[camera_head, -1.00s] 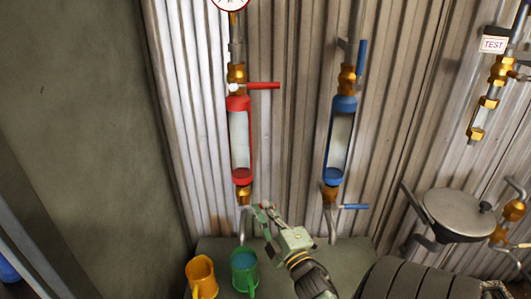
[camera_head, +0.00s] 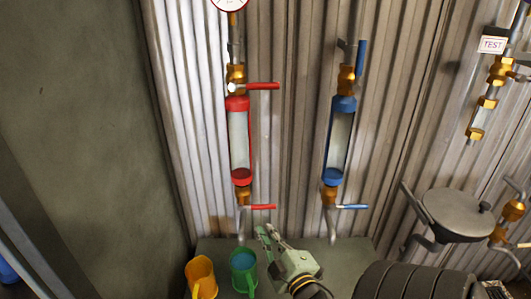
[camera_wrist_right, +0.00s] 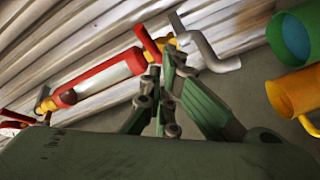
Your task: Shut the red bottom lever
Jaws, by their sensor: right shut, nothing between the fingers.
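The red bottom lever (camera_head: 263,207) sticks out horizontally to the right from the brass valve (camera_head: 242,193) under the red-capped sight tube (camera_head: 239,140). My right gripper (camera_head: 266,231) is just below the lever, in front of the wall, with a small gap apparent between them. In the right wrist view the fingers (camera_wrist_right: 161,68) are closed together and empty. The red lever (camera_wrist_right: 147,42) shows there just beyond the fingertips, partly covered by them; contact cannot be told. My left gripper is not in view.
A red upper lever (camera_head: 263,86) also points right. The blue tube (camera_head: 340,140) stands to the right with a horizontal blue bottom lever (camera_head: 352,206). A yellow mug (camera_head: 201,275) and a green mug (camera_head: 244,270) stand close left of my gripper. A round metal pan (camera_head: 457,215) is at right.

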